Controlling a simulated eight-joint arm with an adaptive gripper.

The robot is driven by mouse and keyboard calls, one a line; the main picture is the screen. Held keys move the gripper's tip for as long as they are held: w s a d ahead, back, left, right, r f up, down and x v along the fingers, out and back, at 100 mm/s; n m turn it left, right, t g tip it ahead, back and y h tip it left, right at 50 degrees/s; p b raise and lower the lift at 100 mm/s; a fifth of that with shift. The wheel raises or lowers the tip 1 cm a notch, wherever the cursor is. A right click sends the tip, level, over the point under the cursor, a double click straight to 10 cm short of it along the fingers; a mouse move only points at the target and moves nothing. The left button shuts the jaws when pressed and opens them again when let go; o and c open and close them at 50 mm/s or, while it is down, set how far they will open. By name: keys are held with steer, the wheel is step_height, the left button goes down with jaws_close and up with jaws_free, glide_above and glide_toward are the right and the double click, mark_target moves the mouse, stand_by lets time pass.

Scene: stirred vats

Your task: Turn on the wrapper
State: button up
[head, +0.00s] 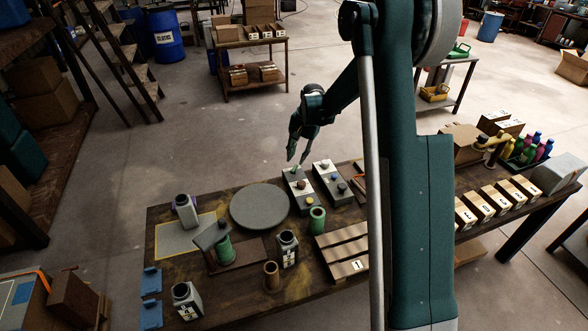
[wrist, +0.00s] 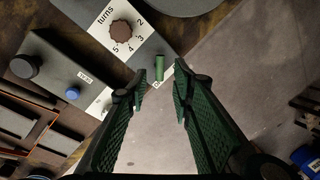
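A light control box (head: 300,195) stands on the table beside a round grey turntable (head: 260,206). In the wrist view the box (wrist: 92,28) carries a brown dial (wrist: 122,32) marked "turns" with numbers around it. A small green lever or peg (wrist: 160,67) stands on a grey part at the box's end, with a label partly hidden beside it. My gripper (head: 297,161) is above that end of the box, pointing down. In the wrist view my gripper (wrist: 160,90) is open and empty, and the green piece shows between and just beyond its fingertips. I cannot tell whether they touch.
A second control box (head: 332,182) with a blue button (wrist: 73,93) and a dark knob (wrist: 25,66) stands close beside the first. Canisters, a green cylinder (head: 317,220) and a slatted wooden pallet (head: 343,248) stand nearer.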

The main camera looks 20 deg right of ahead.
mark_target(294, 169)
steer(key=shift+f, duration=0.1)
steer(key=shift+w+a+f+b, duration=0.2)
steer(key=shift+f, duration=1.05)
steer(key=shift+w+a+f+b, duration=0.15)
steer(key=shift+f, duration=1.05)
steer(key=shift+w+a+f+b, duration=0.2)
steer(key=shift+f, duration=1.05)
jaws_close()
